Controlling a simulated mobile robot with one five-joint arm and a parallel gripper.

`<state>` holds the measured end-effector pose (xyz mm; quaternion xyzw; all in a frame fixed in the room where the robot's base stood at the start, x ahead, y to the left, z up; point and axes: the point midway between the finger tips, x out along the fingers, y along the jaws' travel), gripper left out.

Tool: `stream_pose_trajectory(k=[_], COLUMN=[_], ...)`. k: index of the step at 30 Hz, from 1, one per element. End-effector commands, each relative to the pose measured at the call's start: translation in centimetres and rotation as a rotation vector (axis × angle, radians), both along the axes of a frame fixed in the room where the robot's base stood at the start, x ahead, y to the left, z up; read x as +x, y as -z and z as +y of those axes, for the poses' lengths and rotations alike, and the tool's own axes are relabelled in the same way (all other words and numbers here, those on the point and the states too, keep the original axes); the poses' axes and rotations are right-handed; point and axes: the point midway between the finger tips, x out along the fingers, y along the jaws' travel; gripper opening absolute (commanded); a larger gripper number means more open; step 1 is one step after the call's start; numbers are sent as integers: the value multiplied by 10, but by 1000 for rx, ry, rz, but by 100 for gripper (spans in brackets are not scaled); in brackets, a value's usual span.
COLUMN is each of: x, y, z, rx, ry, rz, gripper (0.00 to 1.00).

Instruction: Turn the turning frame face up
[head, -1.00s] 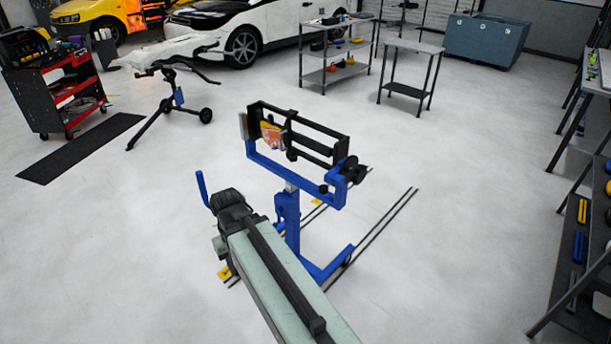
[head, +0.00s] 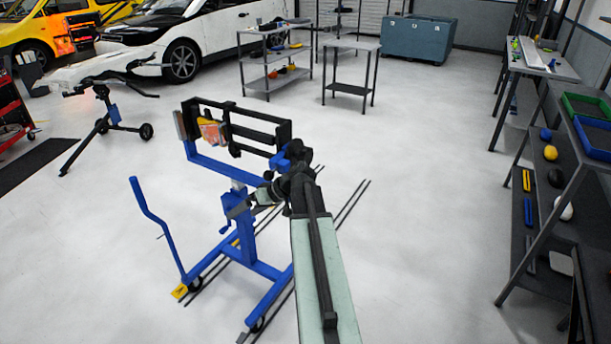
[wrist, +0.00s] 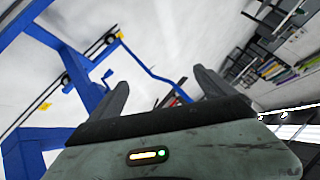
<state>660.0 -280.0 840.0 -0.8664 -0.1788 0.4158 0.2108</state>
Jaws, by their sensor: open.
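The turning frame (head: 260,115) is a black rectangular frame held in a blue fork on a wheeled blue stand (head: 249,247). It stands upright, its long bars running across the picture. An orange and yellow piece (head: 210,132) sits at its left end. My gripper (head: 238,211) is below the frame, in front of the stand's column, reaching to the left from my bent arm. In the wrist view my gripper (wrist: 160,80) is open with nothing between its fingers. Blue stand parts fill the left of that view. My arm hides the frame's right-end mount in part.
A blue handle (head: 153,215) rises at the stand's left. Dark rails (head: 352,202) lie on the floor beneath it. A shelf rack (head: 520,200) with trays and coloured items lines the right. A small table (head: 350,88) stands behind. The floor between is clear.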

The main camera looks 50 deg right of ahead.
Motion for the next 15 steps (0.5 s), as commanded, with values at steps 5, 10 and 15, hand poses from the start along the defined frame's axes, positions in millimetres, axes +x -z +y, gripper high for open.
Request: stream_pose_trajectory(k=[5,10,15], x=[-40,-72,-80], y=[-3,-60,-89], z=[-168,-263,-285], rx=[-2,-104,-161], ry=[168,230,238], rz=[-351,-709,-842], gripper=[93,93,93])
